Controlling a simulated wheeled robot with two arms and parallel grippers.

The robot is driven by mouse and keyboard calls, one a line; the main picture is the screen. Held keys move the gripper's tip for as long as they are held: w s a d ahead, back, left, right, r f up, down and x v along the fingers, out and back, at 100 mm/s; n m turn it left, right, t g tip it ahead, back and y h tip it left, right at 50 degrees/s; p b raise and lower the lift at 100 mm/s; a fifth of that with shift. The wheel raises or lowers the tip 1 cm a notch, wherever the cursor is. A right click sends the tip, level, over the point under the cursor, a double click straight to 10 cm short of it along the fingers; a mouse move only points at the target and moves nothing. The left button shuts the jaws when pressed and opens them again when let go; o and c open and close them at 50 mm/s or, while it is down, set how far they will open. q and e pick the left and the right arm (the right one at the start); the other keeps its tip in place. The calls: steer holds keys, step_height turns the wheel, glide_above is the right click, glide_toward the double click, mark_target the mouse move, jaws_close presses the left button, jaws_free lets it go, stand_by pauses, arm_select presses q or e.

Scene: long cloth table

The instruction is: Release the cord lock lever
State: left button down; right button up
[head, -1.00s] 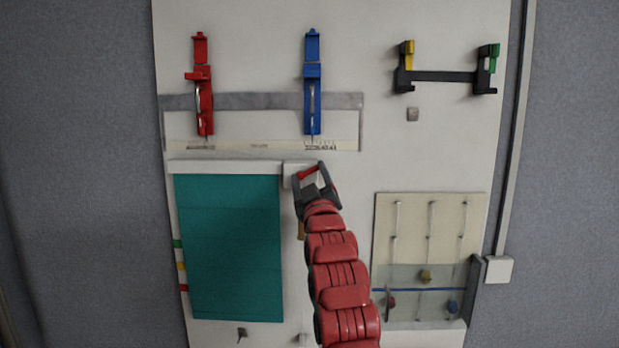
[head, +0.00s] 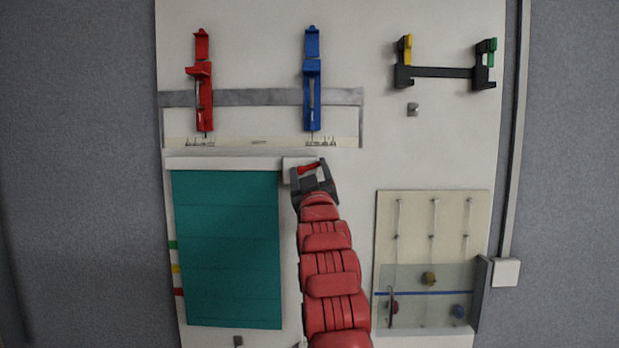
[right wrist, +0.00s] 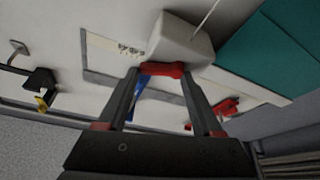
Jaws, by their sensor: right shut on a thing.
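The red cord lock lever (head: 308,168) sits at the white lock housing (head: 293,164), by the right end of the blind's white head rail (head: 225,163). My right gripper (head: 309,169) reaches up from below and is shut on the lever. In the right wrist view the red lever (right wrist: 164,69) spans between the two dark fingertips, against the white housing (right wrist: 178,38). A thin cord (right wrist: 206,18) runs from the housing there. The teal blind (head: 226,250) hangs below the rail. My left gripper is not in view.
A red clamp-like device (head: 203,85) and a blue one (head: 312,80) are mounted above. A black bracket (head: 445,71) with yellow and green parts is at upper right. A panel with a clear cover (head: 420,280) is at lower right.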

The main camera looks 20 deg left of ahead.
steer(key=o, duration=1.4)
steer(key=shift+c, duration=0.2)
steer(key=shift+s+d+f+b, duration=0.2)
steer(key=shift+s+f+b, duration=0.1)
steer(key=shift+s, duration=0.1)
steer(key=b+v, duration=0.6)
steer(key=v, duration=1)
steer(key=shift+s, duration=0.2)
steer(key=shift+f, duration=0.15)
